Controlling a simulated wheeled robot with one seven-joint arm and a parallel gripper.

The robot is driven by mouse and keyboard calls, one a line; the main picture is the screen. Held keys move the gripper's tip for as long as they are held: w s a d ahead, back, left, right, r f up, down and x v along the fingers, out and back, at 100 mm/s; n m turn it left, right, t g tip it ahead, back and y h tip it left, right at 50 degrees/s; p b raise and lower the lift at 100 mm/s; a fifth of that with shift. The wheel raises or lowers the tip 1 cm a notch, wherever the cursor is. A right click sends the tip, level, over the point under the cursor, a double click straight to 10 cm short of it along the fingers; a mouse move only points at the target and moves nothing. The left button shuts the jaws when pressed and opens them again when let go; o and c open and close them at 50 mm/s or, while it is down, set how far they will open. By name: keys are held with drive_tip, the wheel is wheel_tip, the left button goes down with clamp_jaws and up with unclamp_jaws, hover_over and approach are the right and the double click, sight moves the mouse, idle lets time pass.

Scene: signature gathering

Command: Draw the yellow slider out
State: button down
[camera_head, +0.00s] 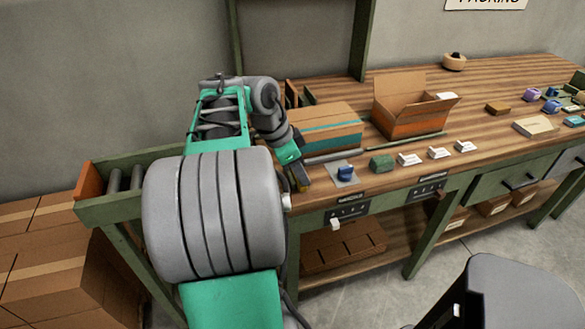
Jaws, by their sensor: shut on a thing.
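My gripper (301,182) is at the front edge of the wooden bench, left of a small blue block. It points down and is shut on a small yellowish piece at its tips, which I take for the yellow slider (304,185). Only a sliver of that piece shows; the fingers and arm hide the rest. I cannot tell how far out it stands.
Right of my gripper are the blue block (346,173) on a grey plate, a green block (381,164) and several white cards. A closed carton (328,130) stands behind. Labelled panels with a white knob (335,224) and a brown knob (441,193) are on the bench front.

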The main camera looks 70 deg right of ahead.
drive_tip(key=shift+s+a, duration=0.1)
drive_tip(key=shift+a, duration=0.05)
drive_tip(key=c, duration=1.5)
unclamp_jaws()
drive_tip(key=shift+a, duration=0.1)
drive_tip(key=shift+c, duration=0.2)
drive_tip(key=shift+o, duration=1.3)
drive_tip(key=p+v, duration=0.2)
drive_tip(key=v, duration=0.5)
drive_tip(key=shift+r, duration=0.35)
